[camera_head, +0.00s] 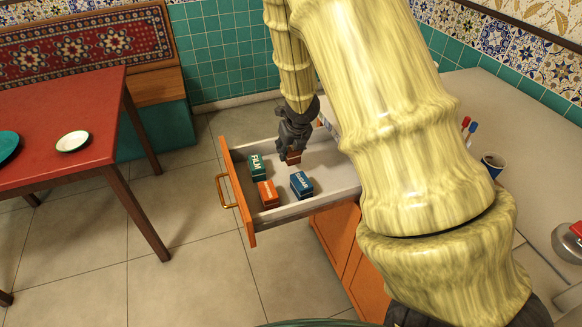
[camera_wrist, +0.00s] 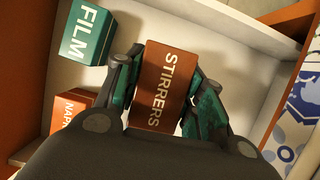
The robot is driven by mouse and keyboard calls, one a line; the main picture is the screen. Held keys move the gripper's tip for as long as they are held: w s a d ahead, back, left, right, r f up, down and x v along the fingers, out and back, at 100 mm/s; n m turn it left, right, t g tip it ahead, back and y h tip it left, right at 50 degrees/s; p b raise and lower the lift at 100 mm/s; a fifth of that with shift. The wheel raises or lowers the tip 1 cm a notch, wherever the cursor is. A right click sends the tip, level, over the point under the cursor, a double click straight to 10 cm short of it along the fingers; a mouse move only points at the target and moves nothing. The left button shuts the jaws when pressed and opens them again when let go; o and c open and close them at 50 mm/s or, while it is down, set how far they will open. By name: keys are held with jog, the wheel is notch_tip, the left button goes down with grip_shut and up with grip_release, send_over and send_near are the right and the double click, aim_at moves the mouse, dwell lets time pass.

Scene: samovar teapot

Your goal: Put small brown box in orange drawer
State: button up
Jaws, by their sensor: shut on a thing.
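The small brown box (camera_wrist: 163,86), lettered STIRRERS, is between the fingers of my gripper (camera_wrist: 164,98) in the wrist view. The gripper is shut on it. In the head view the brown box (camera_head: 293,157) shows just below my gripper (camera_head: 290,150), over the inside of the pulled-out orange drawer (camera_head: 237,192). The drawer has an orange front with a brass handle and pale inner walls. I cannot tell whether the box touches the drawer floor. My arm hides part of the drawer's right side.
Inside the drawer are a green FILM box (camera_head: 257,167), an orange box (camera_head: 268,194) and a blue box (camera_head: 301,185). The drawer floor between them is bare. A red table (camera_head: 75,130) stands at left. A grey counter (camera_head: 490,110) with a cup (camera_head: 492,165) is at right.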

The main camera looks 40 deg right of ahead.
aim_at(288, 169)
notch_tip(288, 169, down, 3)
jog(key=shift+w+d+r, duration=0.1)
jog(key=shift+r, duration=0.05)
jog(key=shift+f+b, duration=0.3)
jog(key=shift+f, duration=0.1)
jog(key=shift+f+b, duration=0.3)
jog(key=shift+f, duration=1.25)
jog(key=shift+f, duration=0.15)
jog(key=o, duration=1)
jog(key=p+v, duration=0.2)
jog(key=v, duration=1)
jog(key=shift+s, duration=0.2)
